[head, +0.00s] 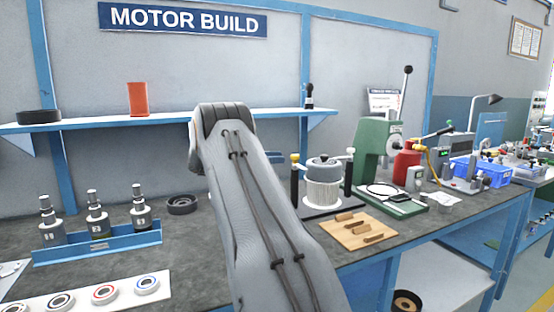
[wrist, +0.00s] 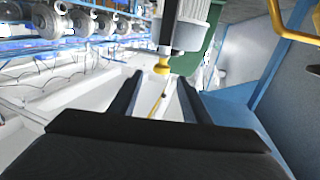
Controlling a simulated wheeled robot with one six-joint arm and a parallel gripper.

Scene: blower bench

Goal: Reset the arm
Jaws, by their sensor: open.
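My arm reaches up across the middle of the head view, over the front of the bench. My gripper is hidden behind the arm there. In the wrist view my gripper (wrist: 155,98) shows at the bottom centre with its two dark fingers spread apart and nothing between them. Beyond the fingertips is a yellow knob (wrist: 162,66) under a pale ribbed cylinder (wrist: 195,12). In the head view a ribbed motor part (head: 324,185) stands on a dark base right of my arm, with a yellow-tipped post (head: 295,160) at its left.
The bench (head: 190,245) carries a blue rack (head: 100,243) with several shafts, a white strip (head: 85,303) of bearing rings and a wooden block (head: 362,232). A green press (head: 378,150) stands further right. A shelf (head: 80,124) runs behind.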

